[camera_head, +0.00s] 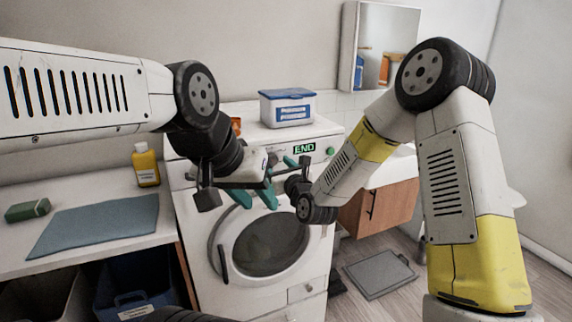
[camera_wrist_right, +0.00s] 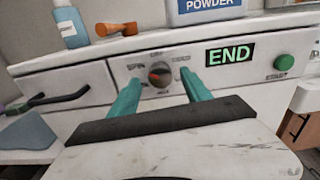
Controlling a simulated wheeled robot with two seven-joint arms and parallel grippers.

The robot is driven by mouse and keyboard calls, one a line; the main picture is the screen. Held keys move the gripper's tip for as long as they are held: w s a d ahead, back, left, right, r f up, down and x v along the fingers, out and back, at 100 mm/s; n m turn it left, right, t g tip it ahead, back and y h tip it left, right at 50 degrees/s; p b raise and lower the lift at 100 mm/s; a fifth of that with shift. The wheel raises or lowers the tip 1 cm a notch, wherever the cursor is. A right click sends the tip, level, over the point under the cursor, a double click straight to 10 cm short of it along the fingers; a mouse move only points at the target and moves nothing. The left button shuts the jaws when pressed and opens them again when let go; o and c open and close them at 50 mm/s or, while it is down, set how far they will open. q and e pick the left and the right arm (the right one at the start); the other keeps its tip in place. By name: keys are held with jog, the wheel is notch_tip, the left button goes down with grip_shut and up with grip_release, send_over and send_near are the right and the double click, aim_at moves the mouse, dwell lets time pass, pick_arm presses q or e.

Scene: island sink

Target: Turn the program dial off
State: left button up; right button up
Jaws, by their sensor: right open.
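The program dial (camera_wrist_right: 160,74) is a dark round knob with a red mark on the washing machine's (camera_head: 188,207) front panel, with small labels around it. In the right wrist view, the teal fingers of my right gripper (camera_wrist_right: 160,80) are open, one on each side of the dial. I cannot tell whether they touch it. In the head view my right gripper (camera_head: 283,161) is at the panel, and the dial is hard to make out behind the grippers. My left gripper (camera_head: 255,198) is open and empty, lower, in front of the machine above its round door.
A green END display (camera_wrist_right: 230,54) and green start button (camera_wrist_right: 284,62) are right of the dial. A blue-lidded powder box (camera_head: 288,108) stands on the machine. A counter with a blue mat (camera_head: 95,224) and yellow bottle (camera_head: 147,165) is at left.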

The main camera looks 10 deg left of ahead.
jog(key=shift+w+a, duration=0.3)
jog(key=shift+w, duration=0.15)
grip_shut()
